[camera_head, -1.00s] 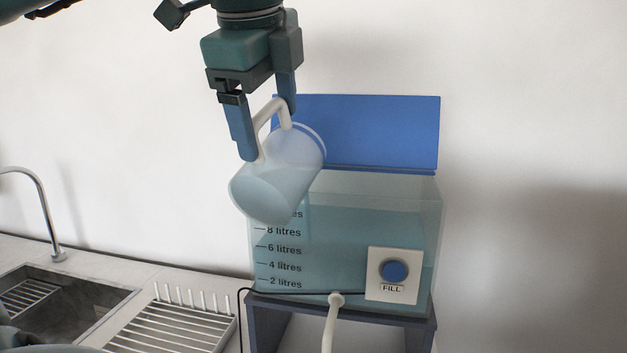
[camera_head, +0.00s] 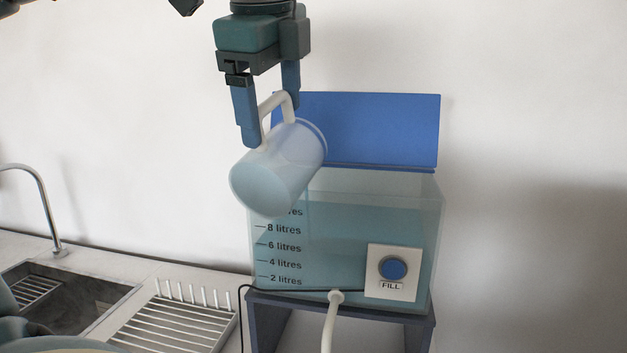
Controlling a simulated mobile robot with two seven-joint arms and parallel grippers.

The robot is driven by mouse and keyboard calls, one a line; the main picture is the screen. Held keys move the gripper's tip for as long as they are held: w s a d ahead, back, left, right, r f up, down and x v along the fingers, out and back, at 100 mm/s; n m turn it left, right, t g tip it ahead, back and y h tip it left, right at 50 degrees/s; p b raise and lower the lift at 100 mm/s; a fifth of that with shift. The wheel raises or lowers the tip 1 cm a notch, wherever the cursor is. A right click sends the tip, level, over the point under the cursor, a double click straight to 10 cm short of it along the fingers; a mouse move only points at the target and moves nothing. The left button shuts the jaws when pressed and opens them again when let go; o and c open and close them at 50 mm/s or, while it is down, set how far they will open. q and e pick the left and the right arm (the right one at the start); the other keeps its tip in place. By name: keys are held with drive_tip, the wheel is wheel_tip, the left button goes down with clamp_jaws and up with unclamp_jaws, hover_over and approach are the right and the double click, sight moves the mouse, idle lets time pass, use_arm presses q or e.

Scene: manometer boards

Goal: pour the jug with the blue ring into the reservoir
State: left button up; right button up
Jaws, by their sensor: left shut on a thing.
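The jug (camera_head: 275,172) is translucent white with a pale handle and a blue ring near its rim. It is tilted, its rim toward the upper right and its base toward the lower left, with bluish liquid visible in its lower part. My left gripper (camera_head: 268,122) is shut on the jug's handle from above. The jug is in front of the upper left of the reservoir (camera_head: 340,235), a clear tank of blue-green water with litre marks. The reservoir's blue lid (camera_head: 375,130) stands open at its back. My right gripper is not in view.
The reservoir stands on a dark stand (camera_head: 340,310) with a FILL button panel (camera_head: 393,270) and a pale hose (camera_head: 331,322) at its front. A white drying rack (camera_head: 178,322), a sink (camera_head: 65,305) and a tap (camera_head: 45,205) are at the left.

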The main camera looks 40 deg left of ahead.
sight(284, 89)
use_arm(q)
drive_tip(key=shift+w+a+r+g, duration=0.2)
drive_tip(key=shift+w+g, duration=0.1)
drive_tip(key=shift+w, duration=0.15)
drive_tip(key=shift+w+a+r+g, duration=0.1)
drive_tip(key=shift+w+r+g, duration=0.15)
drive_tip(key=shift+w, duration=0.2)
drive_tip(key=shift+w+a+r+g+h, duration=0.2)
drive_tip(key=shift+w+g+h, duration=0.15)
drive_tip(key=shift+w, duration=0.3)
drive_tip(key=shift+w, duration=0.2)
drive_tip(key=shift+w+a+r+g, duration=0.15)
drive_tip(key=shift+w+r+g, duration=0.1)
drive_tip(key=shift+w+g, duration=0.2)
drive_tip(key=shift+w+a+r+g, duration=0.1)
drive_tip(key=shift+w+r+g, duration=0.15)
drive_tip(key=shift+w+g, duration=0.2)
idle(0.6)
drive_tip(key=shift+s, duration=0.1)
idle(0.7)
drive_tip(key=shift+s+d+f+t, duration=0.1)
drive_tip(key=shift+s+f+t, duration=0.1)
drive_tip(key=shift+s+t, duration=0.2)
drive_tip(key=shift+s+d+f+t, duration=0.1)
drive_tip(key=shift+s+f+t, duration=0.05)
drive_tip(key=shift+s+t, duration=0.2)
drive_tip(key=shift+s+d+f+t, duration=0.1)
drive_tip(key=shift+s+t, duration=0.15)
drive_tip(key=shift+s, duration=0.25)
drive_tip(key=shift+f, duration=0.15)
